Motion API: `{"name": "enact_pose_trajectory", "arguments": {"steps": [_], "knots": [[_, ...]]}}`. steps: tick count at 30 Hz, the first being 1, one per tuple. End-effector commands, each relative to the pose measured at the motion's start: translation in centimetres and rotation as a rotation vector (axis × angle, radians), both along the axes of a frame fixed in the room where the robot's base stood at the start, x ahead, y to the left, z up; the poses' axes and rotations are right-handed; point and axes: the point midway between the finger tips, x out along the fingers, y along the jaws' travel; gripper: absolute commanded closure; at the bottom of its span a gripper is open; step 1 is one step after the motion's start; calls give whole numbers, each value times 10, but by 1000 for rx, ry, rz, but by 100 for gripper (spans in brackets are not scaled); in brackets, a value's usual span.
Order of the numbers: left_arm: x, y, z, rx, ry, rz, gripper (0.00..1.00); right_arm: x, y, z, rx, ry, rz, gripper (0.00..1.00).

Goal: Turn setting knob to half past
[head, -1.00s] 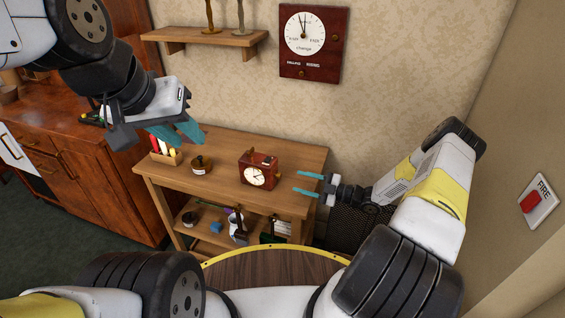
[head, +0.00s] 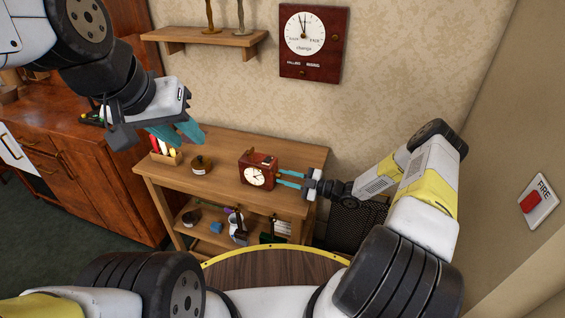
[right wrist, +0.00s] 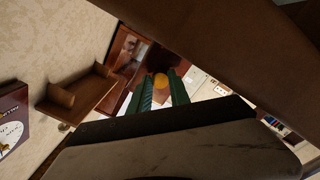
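A small red-brown clock (head: 257,171) with a white dial stands on the wooden side table (head: 225,157). Its dark hands are too small to read surely. My right gripper (head: 279,177) is open, its teal fingers pointing left at the clock's right side, with the tips close to it. In the right wrist view a round orange-brass piece (right wrist: 160,81) shows between the tips of the parted fingers; it looks like the setting knob, but contact cannot be told. My left gripper (head: 193,138) is open and empty, in the air at upper left.
A round dark pot (head: 201,165) and a box of coloured sticks (head: 166,157) stand left of the clock. A wall dial (head: 304,33) hangs above, beside a wooden shelf (head: 205,40). A red fire button (head: 530,203) is on the right wall.

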Motion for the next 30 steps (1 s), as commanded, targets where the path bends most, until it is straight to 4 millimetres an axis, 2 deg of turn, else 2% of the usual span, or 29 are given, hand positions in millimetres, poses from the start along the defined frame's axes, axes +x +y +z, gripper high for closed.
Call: {"name": "enact_pose_trajectory", "arguments": {"steps": [14,30], "knots": [[0,0,0,0,0,0,69,-1,0,0,33,71,2,100],[0,0,0,0,0,0,69,0,1,0,196,415,1,100]]}}
